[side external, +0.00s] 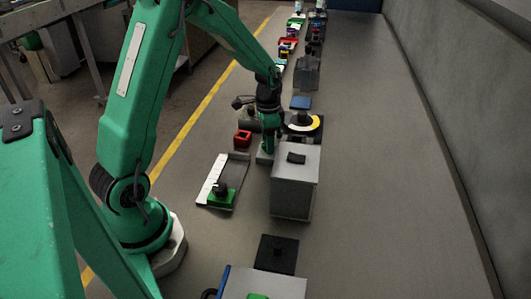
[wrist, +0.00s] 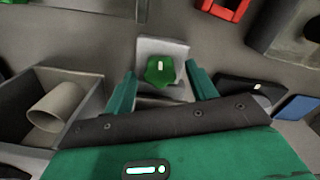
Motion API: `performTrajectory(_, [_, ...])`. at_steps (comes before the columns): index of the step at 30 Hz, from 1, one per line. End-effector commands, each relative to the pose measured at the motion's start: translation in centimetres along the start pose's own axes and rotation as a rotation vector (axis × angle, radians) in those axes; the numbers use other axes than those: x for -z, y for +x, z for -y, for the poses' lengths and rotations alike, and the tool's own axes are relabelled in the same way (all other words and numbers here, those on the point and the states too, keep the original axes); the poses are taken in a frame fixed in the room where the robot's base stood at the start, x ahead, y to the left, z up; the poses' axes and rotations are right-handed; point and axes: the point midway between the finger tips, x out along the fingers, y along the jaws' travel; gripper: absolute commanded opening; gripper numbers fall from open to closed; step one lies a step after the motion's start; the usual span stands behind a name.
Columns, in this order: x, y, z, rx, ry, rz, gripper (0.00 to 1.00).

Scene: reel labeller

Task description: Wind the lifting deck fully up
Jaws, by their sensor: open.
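My gripper (wrist: 160,72) is open, its two green fingers apart on the left and right of a green lobed knob (wrist: 160,68) with a white mark. The knob sits on a light grey block (wrist: 162,46). I cannot tell whether either finger touches it. In the side view my gripper (side external: 266,148) points down at a small pale block (side external: 264,157), just left of a grey box (side external: 294,190); the knob is hidden there. Which part is the lifting deck is not clear in either view.
A grey tube (wrist: 57,106) lies in an open tray at left in the wrist view. A red bin (side external: 242,138), a yellow-and-white dial (side external: 314,124) and a blue-topped piece (side external: 300,102) stand close around my gripper. The bench's right side is clear.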

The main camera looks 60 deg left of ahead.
Motion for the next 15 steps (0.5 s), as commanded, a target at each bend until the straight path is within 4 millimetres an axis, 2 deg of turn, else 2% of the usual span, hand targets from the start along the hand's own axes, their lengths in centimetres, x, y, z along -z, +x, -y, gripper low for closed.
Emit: performTrajectory(15, [0.00,0.00,0.00,0.000,-0.338,0.000,0.57])
